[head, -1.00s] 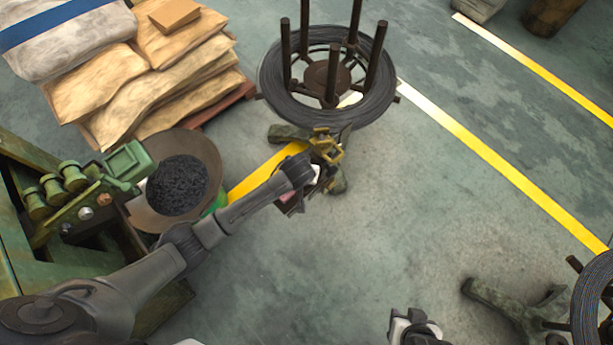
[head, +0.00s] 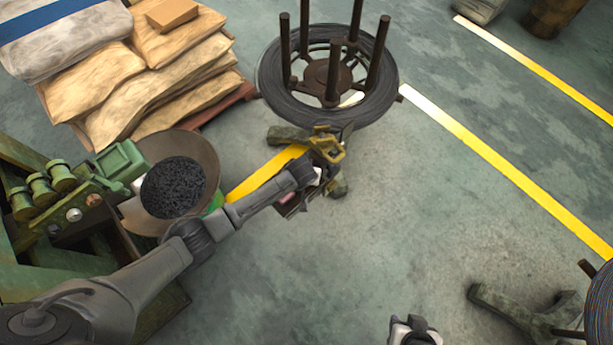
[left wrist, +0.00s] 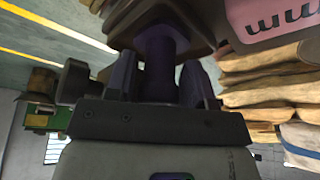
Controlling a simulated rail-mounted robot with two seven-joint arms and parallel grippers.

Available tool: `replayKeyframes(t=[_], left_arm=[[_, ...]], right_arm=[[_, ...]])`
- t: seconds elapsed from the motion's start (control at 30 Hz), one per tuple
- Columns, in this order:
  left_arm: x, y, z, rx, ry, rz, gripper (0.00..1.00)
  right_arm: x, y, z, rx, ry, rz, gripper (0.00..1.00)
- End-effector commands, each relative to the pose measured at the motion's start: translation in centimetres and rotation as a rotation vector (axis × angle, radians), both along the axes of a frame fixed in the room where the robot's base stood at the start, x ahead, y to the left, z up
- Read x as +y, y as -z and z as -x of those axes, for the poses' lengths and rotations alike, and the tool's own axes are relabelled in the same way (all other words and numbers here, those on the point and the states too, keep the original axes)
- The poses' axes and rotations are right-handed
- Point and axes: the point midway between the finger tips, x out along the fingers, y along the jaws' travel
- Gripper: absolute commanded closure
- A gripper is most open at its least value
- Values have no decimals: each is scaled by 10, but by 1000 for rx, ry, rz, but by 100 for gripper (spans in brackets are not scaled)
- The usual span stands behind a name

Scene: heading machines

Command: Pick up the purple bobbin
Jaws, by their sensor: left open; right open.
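The dark purple bobbin (left wrist: 163,55) shows in the left wrist view, against a brown board-like surface (left wrist: 98,18). My left gripper (left wrist: 155,88) is open, with its fingers at either side of the lower part of the bobbin; I cannot tell whether they touch it. In the head view my left arm reaches in from the left to a small dark holder (head: 290,208) below the wire stand. There my own wrist hides the left fingertips, and I cannot make out the bobbin. My right gripper (head: 412,332) is at the bottom edge, partly cut off, open, away from the holder.
A yellow metal piece (head: 329,146) is close beside my left wrist. The wire stand with its posts (head: 270,100) is just behind. A pink item (left wrist: 272,20) is near the bobbin. A green machine (head: 120,160) and a bowl (head: 205,150) stand left. Floor at centre right is clear.

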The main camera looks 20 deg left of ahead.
Motion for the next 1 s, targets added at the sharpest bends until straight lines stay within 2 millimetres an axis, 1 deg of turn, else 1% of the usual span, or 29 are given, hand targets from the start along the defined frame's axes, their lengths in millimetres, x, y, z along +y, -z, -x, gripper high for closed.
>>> replayKeyframes(t=[0.23, 0.6, 0.87, 1.0], left_arm=[[0, 0, 0, 0, 0, 1, 51], [0, 0, 0, 0, 0, 1, 87], [0, -1, -1, -1, 0, 1, 88], [0, -8, -1, -2, 0, 2, 88]], right_arm=[[0, 0, 0, 0, 0, 0, 57], [-3, 0, 0, 0, -6, 9, 57], [-3, 0, 0, -1, -7, 11, 57], [-3, -4, 0, 0, -6, 9, 57]])
